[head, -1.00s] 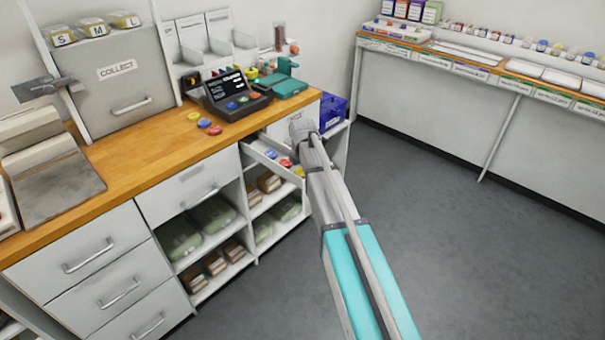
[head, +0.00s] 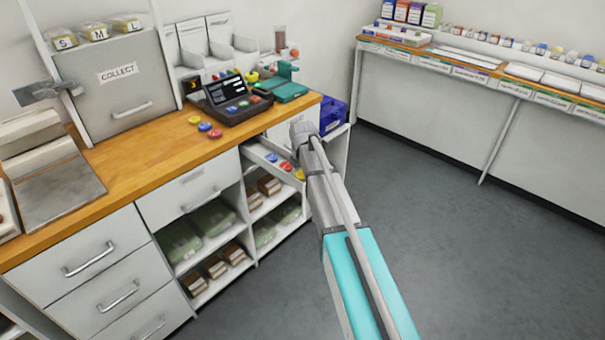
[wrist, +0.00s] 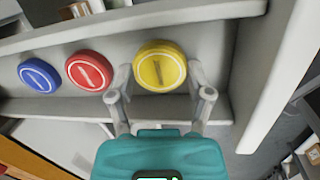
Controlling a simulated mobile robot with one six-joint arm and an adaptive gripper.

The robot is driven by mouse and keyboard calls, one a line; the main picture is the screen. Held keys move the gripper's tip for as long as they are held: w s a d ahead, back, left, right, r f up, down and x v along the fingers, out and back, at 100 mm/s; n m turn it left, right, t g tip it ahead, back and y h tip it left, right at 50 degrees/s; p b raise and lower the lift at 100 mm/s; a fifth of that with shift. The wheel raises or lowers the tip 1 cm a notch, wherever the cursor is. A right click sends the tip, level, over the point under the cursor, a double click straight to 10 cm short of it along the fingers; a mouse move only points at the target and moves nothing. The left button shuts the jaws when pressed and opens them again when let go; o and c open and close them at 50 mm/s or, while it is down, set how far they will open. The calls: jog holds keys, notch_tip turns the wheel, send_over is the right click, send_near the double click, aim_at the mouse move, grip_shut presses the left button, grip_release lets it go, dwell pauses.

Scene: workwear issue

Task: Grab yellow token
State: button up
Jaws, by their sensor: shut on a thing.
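The yellow token (wrist: 160,66) is a round disc with a pale ring and a line on its face. It lies in the open drawer (head: 257,156), at the right end of a row in the wrist view. My gripper (wrist: 158,78) has one finger at each side of the token and is shut on it. The token also shows in the head view (head: 299,174), beside my arm. A red token (wrist: 89,70) and a blue token (wrist: 39,76) lie to its left in the same drawer. My fingertips are hidden behind my arm in the head view.
More tokens (head: 204,127) lie on the wooden counter (head: 140,157) by a dark console (head: 236,100). Shelves under the drawer hold boxes and green packs. A blue bin (head: 333,113) stands behind my arm. The floor to the right is clear.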

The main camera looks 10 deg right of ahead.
jog(key=shift+r+p, duration=1.2)
jog(key=shift+r, duration=0.15)
jog(key=s+d+r+p, duration=0.3)
jog(key=s+r+p, duration=0.7)
jog(key=s, duration=0.3)
jog(key=shift+s+d, duration=0.25)
jog(key=shift+d, duration=0.15)
